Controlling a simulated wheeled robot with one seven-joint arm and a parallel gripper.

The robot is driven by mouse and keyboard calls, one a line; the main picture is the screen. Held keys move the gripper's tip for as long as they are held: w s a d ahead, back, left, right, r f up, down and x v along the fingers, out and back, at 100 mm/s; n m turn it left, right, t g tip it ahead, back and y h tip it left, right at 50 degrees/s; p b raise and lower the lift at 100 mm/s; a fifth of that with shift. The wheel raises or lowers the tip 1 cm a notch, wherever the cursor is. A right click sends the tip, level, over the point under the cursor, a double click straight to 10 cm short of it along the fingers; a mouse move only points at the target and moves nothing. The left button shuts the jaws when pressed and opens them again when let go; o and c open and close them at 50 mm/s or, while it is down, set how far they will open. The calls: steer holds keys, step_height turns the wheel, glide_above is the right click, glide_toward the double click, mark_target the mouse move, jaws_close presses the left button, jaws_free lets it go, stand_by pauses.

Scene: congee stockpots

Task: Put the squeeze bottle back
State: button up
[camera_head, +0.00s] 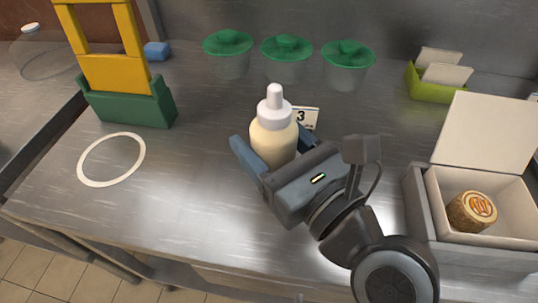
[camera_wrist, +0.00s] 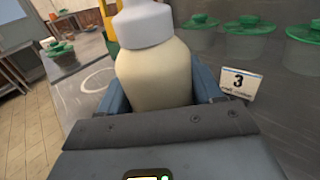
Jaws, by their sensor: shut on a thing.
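The squeeze bottle (camera_head: 273,138) has a cream body and a white cap with a nozzle. It is upright between the two blue-grey fingers of my gripper (camera_head: 274,146), which is shut on it. In the wrist view the bottle (camera_wrist: 153,70) fills the middle, with one finger on each side; its base is hidden. I cannot tell whether it touches the counter. A white ring marking (camera_head: 111,159) lies on the steel counter to the left of the bottle, with nothing inside it. A small card with the number 3 (camera_head: 305,117) stands behind the bottle.
Three green-lidded tubs (camera_head: 286,58) stand along the back. A green block with a yellow frame (camera_head: 128,100) stands behind the ring. At right are an open white box (camera_head: 430,212) with a cork-like piece (camera_head: 472,211) and a lime holder (camera_head: 437,88). The counter between ring and bottle is clear.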

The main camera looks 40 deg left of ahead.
mark_target(271, 160)
steer(key=shift+f+b, duration=0.5)
steer(key=shift+f, duration=1.25)
steer(key=shift+f, duration=0.1)
steer(key=o, duration=0.8)
steer(key=shift+d, duration=0.2)
steer(key=v, duration=1.1)
steer(key=shift+s+d, duration=0.15)
steer(key=shift+d, duration=0.15)
